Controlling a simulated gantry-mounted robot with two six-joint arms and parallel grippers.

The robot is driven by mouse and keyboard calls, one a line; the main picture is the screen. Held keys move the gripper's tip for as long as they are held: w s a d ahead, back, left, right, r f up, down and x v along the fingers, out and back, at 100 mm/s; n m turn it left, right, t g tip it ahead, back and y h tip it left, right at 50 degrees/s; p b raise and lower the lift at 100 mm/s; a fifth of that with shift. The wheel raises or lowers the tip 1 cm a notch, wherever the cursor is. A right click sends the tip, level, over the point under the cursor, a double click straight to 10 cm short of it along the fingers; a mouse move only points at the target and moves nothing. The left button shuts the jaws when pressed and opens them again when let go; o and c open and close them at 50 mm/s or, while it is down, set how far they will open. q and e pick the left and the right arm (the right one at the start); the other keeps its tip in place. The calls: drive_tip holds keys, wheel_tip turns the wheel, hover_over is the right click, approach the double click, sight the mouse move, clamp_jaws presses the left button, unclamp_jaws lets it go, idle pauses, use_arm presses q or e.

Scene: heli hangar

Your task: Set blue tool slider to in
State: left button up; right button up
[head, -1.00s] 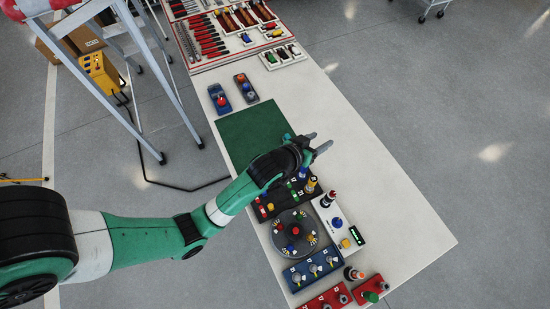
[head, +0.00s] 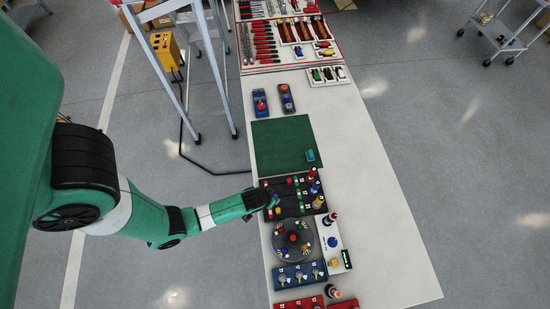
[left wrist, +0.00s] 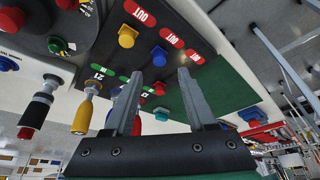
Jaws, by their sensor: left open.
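The dark slider panel (head: 293,207) lies on the white table, with green labels towards its right side. In the left wrist view it has red OUT labels at one end and green labels at the other. The blue slider knob (left wrist: 159,56) sits between a yellow knob (left wrist: 127,35) and a red knob (left wrist: 160,88), nearer the OUT label (left wrist: 172,37) than the green end. My left gripper (left wrist: 159,73) is open and empty. Its fingers appear either side of the blue knob, apparently without gripping it. In the head view the gripper (head: 271,199) is over the panel's left part.
A grey round dial (head: 292,239) and a blue switch panel (head: 300,275) stand close below the slider panel. A green mat (head: 280,145) with a small teal block (head: 310,155) lies above. The table's right side is clear.

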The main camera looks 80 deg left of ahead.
sight(275, 196)
use_arm(q)
drive_tip(key=b+x, duration=0.3)
drive_tip(key=x, duration=0.2)
drive_tip(key=shift+f, duration=0.1)
drive_tip(key=shift+w+a+f, duration=0.15)
drive_tip(key=shift+f, duration=0.25)
use_arm(e)
wheel_tip(275, 196, down, 5)
drive_tip(key=shift+r, duration=0.2)
use_arm(q)
clamp_jaws()
idle(0.5)
